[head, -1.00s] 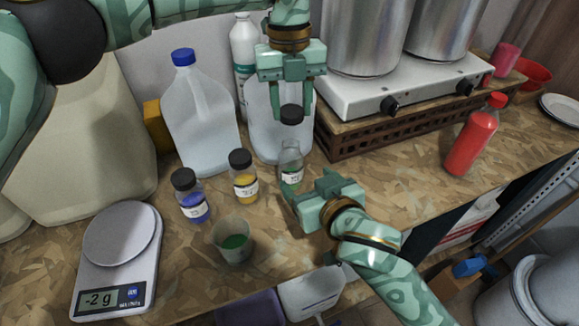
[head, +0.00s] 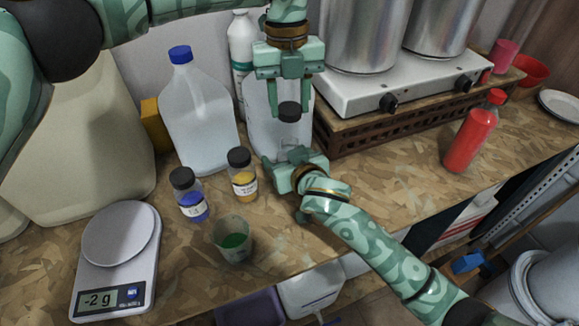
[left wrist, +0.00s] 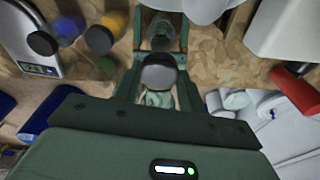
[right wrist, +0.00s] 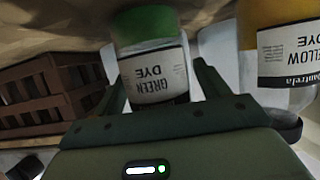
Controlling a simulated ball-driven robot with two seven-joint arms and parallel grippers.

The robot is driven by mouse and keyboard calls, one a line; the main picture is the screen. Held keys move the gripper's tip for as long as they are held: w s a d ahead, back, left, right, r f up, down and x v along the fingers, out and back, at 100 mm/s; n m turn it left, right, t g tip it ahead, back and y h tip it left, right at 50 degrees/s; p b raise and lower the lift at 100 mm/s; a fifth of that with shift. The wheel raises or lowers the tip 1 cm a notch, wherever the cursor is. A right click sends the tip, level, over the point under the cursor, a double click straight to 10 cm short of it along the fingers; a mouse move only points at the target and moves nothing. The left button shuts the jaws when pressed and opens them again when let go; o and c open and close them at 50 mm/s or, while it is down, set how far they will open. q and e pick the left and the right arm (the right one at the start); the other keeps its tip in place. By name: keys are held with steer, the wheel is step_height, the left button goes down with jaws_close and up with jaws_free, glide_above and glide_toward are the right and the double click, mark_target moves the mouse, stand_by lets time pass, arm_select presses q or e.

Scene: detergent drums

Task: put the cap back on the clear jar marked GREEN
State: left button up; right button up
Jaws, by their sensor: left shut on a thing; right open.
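The clear jar marked GREEN (head: 292,152) stands upright on the bench, mostly hidden behind my right gripper in the head view. Its "GREEN DYE" label shows upside down in the right wrist view (right wrist: 157,80). My right gripper (head: 294,160) is open, with one finger on either side of the jar. The black cap (head: 289,112) is shut in my left gripper (head: 290,107), above the jar with a gap between them. In the left wrist view the cap (left wrist: 160,74) shows nearer than the jar (left wrist: 160,36).
Capped yellow (head: 243,175) and blue (head: 189,196) jars stand left of the jar. A beaker of green liquid (head: 233,240) and a scale (head: 117,260) are nearer the front. Large jugs (head: 196,115) and a hotplate (head: 410,95) stand behind.

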mark_target(289, 121)
steer(key=c, duration=1.5)
arm_select(q)
steer(key=shift+f, duration=2.45)
arm_select(e)
steer(key=shift+o, duration=0.2)
arm_select(q)
steer(key=shift+f, duration=0.9)
steer(key=shift+s+f, duration=0.1)
steer(key=shift+f, duration=0.45)
steer(key=o, duration=0.9)
arm_select(e)
jaws_close()
